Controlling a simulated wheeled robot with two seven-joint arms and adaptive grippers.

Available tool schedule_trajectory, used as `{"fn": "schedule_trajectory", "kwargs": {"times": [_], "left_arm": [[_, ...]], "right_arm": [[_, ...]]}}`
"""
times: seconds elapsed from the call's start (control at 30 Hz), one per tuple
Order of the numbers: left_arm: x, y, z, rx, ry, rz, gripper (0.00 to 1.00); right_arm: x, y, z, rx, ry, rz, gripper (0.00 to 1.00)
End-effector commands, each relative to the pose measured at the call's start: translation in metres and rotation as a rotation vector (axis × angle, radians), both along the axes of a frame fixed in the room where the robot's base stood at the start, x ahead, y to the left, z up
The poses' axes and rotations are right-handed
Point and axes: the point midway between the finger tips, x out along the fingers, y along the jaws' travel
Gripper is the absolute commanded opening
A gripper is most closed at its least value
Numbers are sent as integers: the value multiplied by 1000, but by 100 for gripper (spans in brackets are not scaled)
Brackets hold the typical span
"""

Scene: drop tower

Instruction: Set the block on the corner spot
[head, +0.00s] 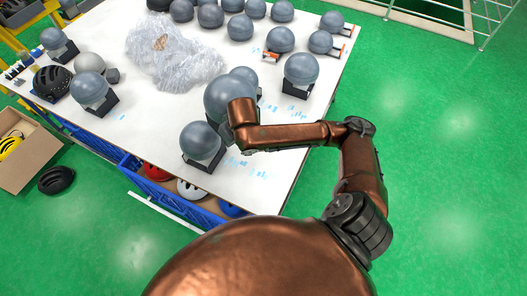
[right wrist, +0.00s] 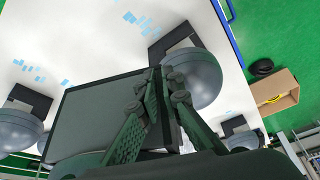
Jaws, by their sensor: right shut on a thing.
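My right gripper (right wrist: 165,92) is shut on a dark square-faced block (right wrist: 95,115) in the right wrist view, with a grey rounded form partly visible below it. In the head view my right arm reaches in from the right over the white table (head: 150,139); its fingers are hidden behind the wrist. A large grey ball form (head: 224,92) shows beside that wrist. Pale blue marks (head: 234,162) lie on the table near its front corner, and similar marks (right wrist: 137,19) show in the right wrist view. I cannot tell which is the corner spot. My left gripper is out of view.
A ball form on a black base (head: 200,142) stands near the front edge. Others stand at the right (head: 300,70), left and back. Crumpled clear plastic (head: 170,55) lies mid-table. Blue crates (head: 130,163) with helmets sit under the edge. A cardboard box (head: 30,165) is on the floor.

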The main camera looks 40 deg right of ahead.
Motion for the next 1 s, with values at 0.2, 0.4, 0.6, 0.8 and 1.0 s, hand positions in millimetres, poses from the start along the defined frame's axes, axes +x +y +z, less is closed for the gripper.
{"fn": "schedule_trajectory", "kwargs": {"times": [0.2, 0.4, 0.6, 0.8, 1.0], "left_arm": [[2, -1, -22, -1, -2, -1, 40], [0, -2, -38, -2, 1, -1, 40], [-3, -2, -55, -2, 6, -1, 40], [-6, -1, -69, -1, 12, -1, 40], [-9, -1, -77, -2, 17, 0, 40]], "right_arm": [[-12, -44, -52, -8, -2, 77, 0], [-25, -81, -88, -12, -4, 156, 0], [-39, -118, -119, -15, -5, 242, 0], [-52, -148, -141, -17, -8, 330, 0], [-59, -165, -151, -19, -11, 392, 0]]}}
